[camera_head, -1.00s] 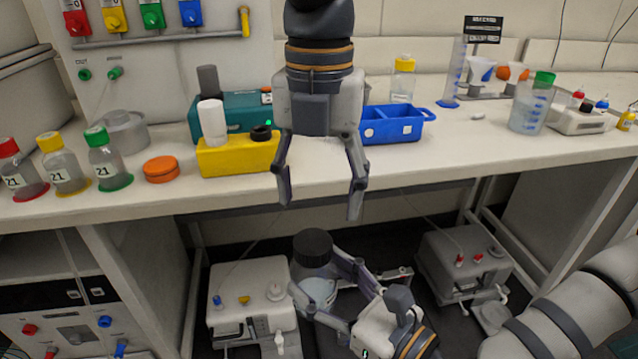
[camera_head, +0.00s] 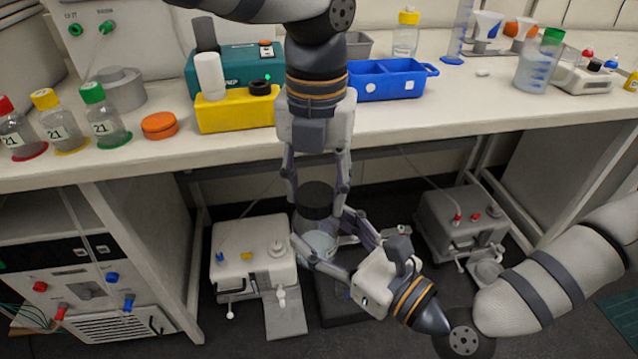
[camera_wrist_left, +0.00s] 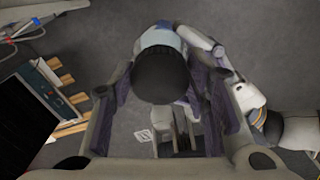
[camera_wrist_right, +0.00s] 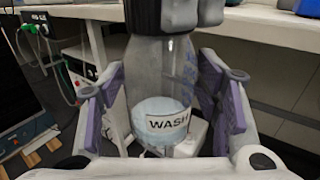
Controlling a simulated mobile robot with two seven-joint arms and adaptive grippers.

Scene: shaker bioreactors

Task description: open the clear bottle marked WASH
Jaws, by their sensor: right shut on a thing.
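The clear bottle (camera_head: 318,241), with pale liquid and a black cap (camera_head: 316,199), is upright in front of the bench's edge, below the bench top. Its WASH label (camera_wrist_right: 168,122) faces the right wrist view. My right gripper (camera_head: 326,236) is shut on the bottle's body from the right. My left gripper (camera_head: 317,204) points down from above, with one finger on each side of the cap. In the left wrist view the cap (camera_wrist_left: 161,76) lies between the spread fingers with gaps beside it, so this gripper looks open.

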